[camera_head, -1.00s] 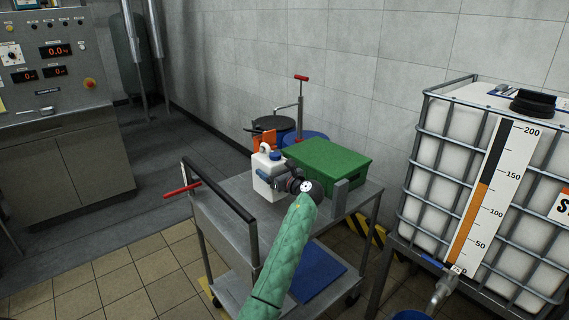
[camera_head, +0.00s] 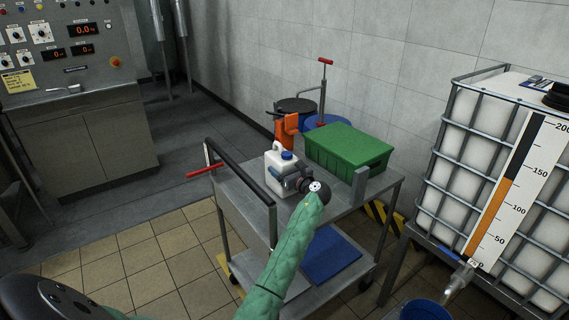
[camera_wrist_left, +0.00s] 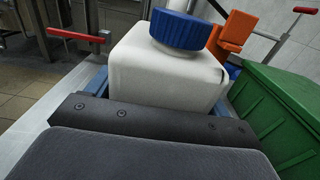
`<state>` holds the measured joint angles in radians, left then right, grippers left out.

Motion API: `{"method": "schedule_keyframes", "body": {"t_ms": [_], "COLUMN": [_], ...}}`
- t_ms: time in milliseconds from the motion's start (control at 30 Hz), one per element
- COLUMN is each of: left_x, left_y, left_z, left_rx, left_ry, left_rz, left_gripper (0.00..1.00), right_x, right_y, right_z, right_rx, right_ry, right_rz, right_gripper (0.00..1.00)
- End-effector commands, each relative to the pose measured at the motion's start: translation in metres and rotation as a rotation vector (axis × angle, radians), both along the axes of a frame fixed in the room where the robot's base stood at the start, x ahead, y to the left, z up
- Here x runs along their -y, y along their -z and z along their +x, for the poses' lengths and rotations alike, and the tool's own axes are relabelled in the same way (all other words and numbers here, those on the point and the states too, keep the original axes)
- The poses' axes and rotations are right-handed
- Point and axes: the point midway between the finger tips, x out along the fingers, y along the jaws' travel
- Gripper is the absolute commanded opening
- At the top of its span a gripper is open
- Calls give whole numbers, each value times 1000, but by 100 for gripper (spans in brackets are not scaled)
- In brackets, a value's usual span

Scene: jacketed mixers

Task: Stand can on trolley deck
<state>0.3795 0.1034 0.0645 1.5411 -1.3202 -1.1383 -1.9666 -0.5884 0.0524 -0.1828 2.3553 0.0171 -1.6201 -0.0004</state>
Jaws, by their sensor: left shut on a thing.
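The white can (camera_head: 276,179) with a blue cap is upright at the trolley deck's (camera_head: 339,209) left part, beside the green crate. It also fills the top middle of the left wrist view (camera_wrist_left: 165,70). My left gripper (camera_head: 284,182), on the green-sleeved arm, is shut on the can from its near side, with blue fingers along both its sides. The can's base is at about deck height; its contact with the deck is hard to tell, and its lower near side is hidden by the gripper. My right gripper is not in view.
The green crate (camera_head: 348,151) stands right of the can, with an orange object (camera_head: 287,130) behind. A black push handle (camera_head: 240,172) and a red lever (camera_head: 209,173) are at the trolley's left end. A caged white tank (camera_head: 478,150) stands at right.

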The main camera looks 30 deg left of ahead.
Motion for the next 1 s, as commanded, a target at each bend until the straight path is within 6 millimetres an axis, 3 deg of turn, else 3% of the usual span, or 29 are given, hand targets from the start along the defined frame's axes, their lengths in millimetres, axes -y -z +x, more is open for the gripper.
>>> {"method": "schedule_keyframes", "body": {"t_ms": [267,300,367,733,833,900,1000], "left_x": [0,0,0,6,19,30,48], "left_y": [-3,1,1,1,2,2,2], "left_z": [0,0,0,-2,-7,-12,-19], "left_rx": [4,0,0,0,1,0,2], "left_ry": [0,0,0,1,3,2,2], "left_rz": [3,0,0,0,-1,-2,-1], "left_gripper": [10,86,98,100,100,100,100], "right_x": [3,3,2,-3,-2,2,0], "right_y": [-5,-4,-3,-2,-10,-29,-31], "right_z": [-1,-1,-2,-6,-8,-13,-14], "right_rx": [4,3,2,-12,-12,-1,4], "right_ry": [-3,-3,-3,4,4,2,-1], "right_rz": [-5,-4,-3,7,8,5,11], "right_gripper": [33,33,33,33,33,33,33]}}
